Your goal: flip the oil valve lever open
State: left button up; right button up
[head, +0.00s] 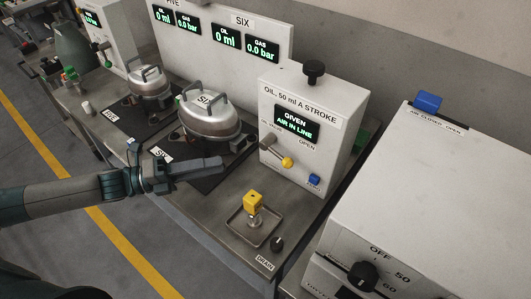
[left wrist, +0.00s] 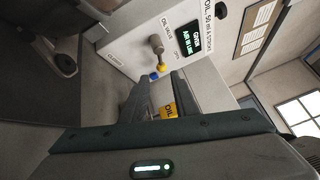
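The oil valve lever (head: 277,151) is a short grey handle with a yellow ball end on the white oil box (head: 330,120). In the head view it slants down to the right, below the display, with the word OPEN to its right. The lever also shows in the left wrist view (left wrist: 156,45), beyond the fingertips. My left gripper (head: 221,163) reaches in from the left, short of the lever and not touching it. In the left wrist view its fingers (left wrist: 159,78) stand apart with nothing held between them. My right gripper is not in view.
A yellow block (head: 253,201) stands on a small tray (head: 242,232) in front of the oil box. A blue button (head: 314,180) is right of the lever. A compressor (head: 209,114) sits behind my left gripper. A large white machine (head: 440,190) fills the right.

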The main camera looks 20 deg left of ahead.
aim_at(274, 153)
pick_arm(q)
jog(key=p+x, duration=0.4)
jog(key=x, duration=0.8)
jog(key=shift+w+d+r+p, duration=0.1)
jog(key=shift+w+d+p, duration=0.1)
jog(key=shift+p, duration=0.15)
jog(key=shift+x, duration=0.8)
jog(key=shift+s, duration=0.1)
grip_shut()
jog(key=shift+f, duration=0.2)
